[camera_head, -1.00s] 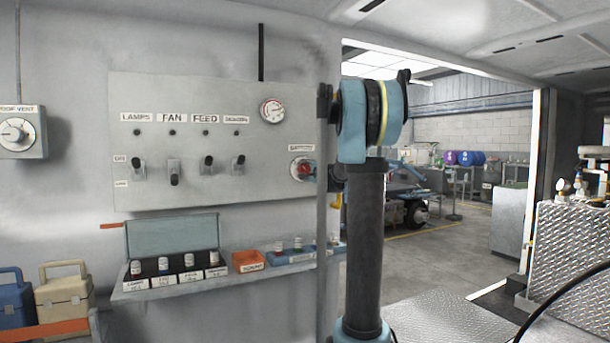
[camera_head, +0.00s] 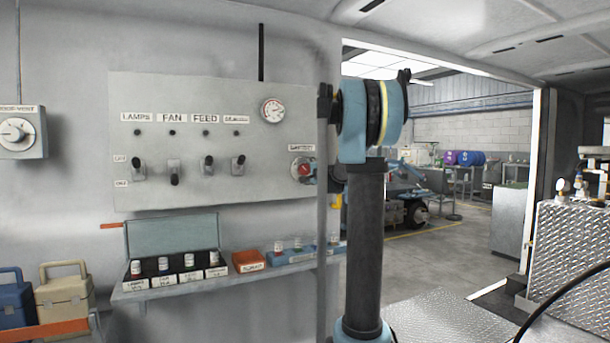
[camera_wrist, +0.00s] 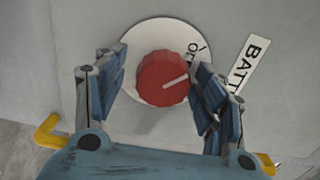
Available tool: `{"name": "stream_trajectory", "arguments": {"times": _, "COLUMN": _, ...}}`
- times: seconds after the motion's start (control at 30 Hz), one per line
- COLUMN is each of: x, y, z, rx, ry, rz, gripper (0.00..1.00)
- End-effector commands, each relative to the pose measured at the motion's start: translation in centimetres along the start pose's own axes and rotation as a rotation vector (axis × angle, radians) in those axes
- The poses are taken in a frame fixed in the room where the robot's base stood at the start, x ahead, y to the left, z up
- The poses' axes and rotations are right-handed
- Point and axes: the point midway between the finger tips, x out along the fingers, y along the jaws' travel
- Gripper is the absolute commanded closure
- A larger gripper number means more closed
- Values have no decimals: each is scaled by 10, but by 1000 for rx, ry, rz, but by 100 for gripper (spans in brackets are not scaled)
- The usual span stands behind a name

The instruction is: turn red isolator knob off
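The red isolator knob (camera_head: 304,169) sits on a round white plate at the right end of the grey panel, under a label reading like "BATTERY". In the wrist view the knob (camera_wrist: 163,78) lies between the two fingers of my gripper (camera_wrist: 162,76). Its white pointer line points right and slightly up in that view, near partly hidden lettering on the plate. The fingers stand apart; the left one shows a gap to the knob. The right one is close to its edge, and contact cannot be told. In the head view my arm mostly hides the gripper.
The panel (camera_head: 255,185) carries several toggle switches and a gauge (camera_head: 272,110). A shelf below holds a small open case (camera_head: 172,236) and an orange box (camera_head: 249,261). A vertical post (camera_head: 322,230) stands beside the knob. Yellow hooks (camera_wrist: 48,133) show in the wrist view.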

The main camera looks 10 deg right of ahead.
Motion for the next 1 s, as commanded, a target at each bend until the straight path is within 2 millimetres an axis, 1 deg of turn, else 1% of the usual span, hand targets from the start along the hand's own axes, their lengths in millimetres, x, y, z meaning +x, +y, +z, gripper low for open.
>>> {"name": "stream_trajectory", "arguments": {"times": 0.23, "x": 0, "y": -1, "z": -1, "rx": 2, "ry": 2, "rz": -1, "gripper": 35}}
{"name": "stream_trajectory", "arguments": {"times": 0.37, "x": -5, "y": -1, "z": -2, "rx": 2, "ry": 4, "rz": -1, "gripper": 35}}
{"name": "stream_trajectory", "arguments": {"times": 0.47, "x": -16, "y": -1, "z": -2, "rx": 2, "ry": 4, "rz": -1, "gripper": 35}}
{"name": "stream_trajectory", "arguments": {"times": 0.57, "x": -30, "y": -1, "z": -2, "rx": 3, "ry": 4, "rz": -1, "gripper": 35}}
{"name": "stream_trajectory", "arguments": {"times": 0.8, "x": -69, "y": 0, "z": -2, "rx": 2, "ry": 5, "rz": 0, "gripper": 35}}
{"name": "stream_trajectory", "arguments": {"times": 1.0, "x": -98, "y": 0, "z": -2, "rx": 2, "ry": 4, "rz": 0, "gripper": 35}}
